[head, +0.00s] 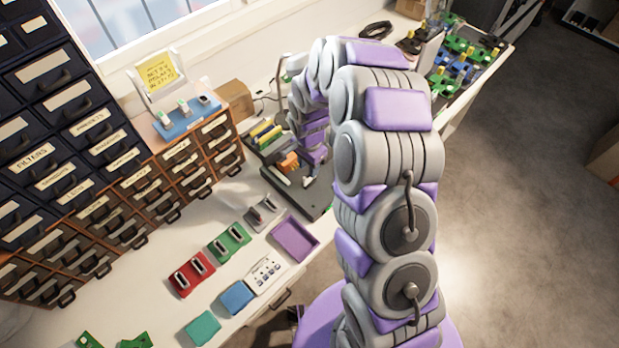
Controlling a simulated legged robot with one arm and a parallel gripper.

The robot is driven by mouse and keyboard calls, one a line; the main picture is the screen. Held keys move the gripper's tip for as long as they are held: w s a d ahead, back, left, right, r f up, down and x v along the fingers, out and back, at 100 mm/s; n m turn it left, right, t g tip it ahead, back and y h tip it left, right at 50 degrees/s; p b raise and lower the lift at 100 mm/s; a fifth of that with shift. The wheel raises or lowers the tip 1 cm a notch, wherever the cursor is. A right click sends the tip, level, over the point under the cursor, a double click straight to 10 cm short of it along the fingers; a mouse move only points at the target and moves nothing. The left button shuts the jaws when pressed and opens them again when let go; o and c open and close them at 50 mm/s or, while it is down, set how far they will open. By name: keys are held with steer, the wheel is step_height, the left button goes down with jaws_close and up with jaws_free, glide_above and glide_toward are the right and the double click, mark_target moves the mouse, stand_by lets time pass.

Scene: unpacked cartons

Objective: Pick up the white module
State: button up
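A flat white module (265,273) with dark square marks lies on the white workbench. It sits between a blue block and a purple tray. My grey and purple arm rises from the lower right, bends over at the top and comes down at the back of the bench. The arm's far end is near a dark tray, well behind the white module and apart from it.
A red holder (192,273), green holder (230,242), blue block (237,297), teal block (203,328) and purple tray (295,239) surround the module. The dark tray (312,202) lies behind. Brown drawers (140,190) line the left. Open floor (530,180) is on the right.

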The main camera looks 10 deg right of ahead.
step_height(320, 180, down, 5)
steer(key=shift+s+d+r+b, duration=0.1)
steer(key=shift+r+b, duration=0.1)
steer(key=shift+b, duration=0.35)
jaws_close()
